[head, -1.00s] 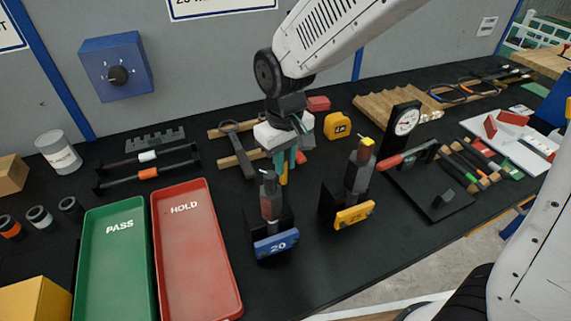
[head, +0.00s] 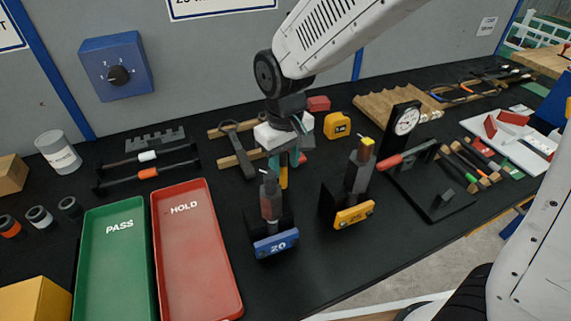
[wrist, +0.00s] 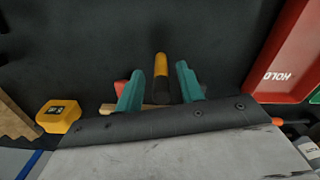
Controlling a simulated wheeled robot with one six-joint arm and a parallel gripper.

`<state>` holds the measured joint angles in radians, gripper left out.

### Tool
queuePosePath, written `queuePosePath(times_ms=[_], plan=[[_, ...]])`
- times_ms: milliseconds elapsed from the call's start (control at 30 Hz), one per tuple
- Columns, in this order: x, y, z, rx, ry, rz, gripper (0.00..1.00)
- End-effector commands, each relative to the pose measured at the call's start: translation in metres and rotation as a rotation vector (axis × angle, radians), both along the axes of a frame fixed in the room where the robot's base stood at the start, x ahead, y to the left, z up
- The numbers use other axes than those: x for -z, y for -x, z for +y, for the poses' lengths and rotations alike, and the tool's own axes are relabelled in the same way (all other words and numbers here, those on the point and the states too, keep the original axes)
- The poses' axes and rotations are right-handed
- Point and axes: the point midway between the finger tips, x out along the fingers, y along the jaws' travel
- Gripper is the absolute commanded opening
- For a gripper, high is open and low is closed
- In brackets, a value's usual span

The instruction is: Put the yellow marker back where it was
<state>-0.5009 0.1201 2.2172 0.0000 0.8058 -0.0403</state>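The yellow marker (wrist: 161,66) has a yellow body and a dark end nearer my palm in the wrist view. It sits between the two teal fingers of my gripper (wrist: 160,88), with a visible gap on each side. In the head view my gripper (head: 287,160) hangs over the bench behind the blue "20" block, fingers apart. The marker (head: 284,176) shows there as an upright yellow strip below and between the fingers; its upper part is hidden. I cannot tell exactly how its lower end meets the bench.
Two dark tools stand in holders with a blue "20" block (head: 276,244) and a yellow block (head: 354,214) just in front. A red HOLD tray (head: 232,285) and green PASS tray (head: 90,280) lie left. A yellow tape measure (head: 337,125) and dial gauge stand (head: 404,122) are right.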

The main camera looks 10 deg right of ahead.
Motion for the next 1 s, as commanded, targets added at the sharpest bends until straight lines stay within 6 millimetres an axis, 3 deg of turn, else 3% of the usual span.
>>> queuePosePath(times_ms=[300, 500, 667, 1000], plan=[[-0.069, -0.001, 0.001, 0.0, -0.004, -0.006, 0.38], [-0.1, -0.001, 0.0, 0.0, -0.002, -0.003, 0.38], [-0.109, 0.0, 0.0, 0.0, -0.001, -0.002, 0.38], [-0.111, 0.0, -0.001, 0.003, -0.002, -0.003, 0.38]])
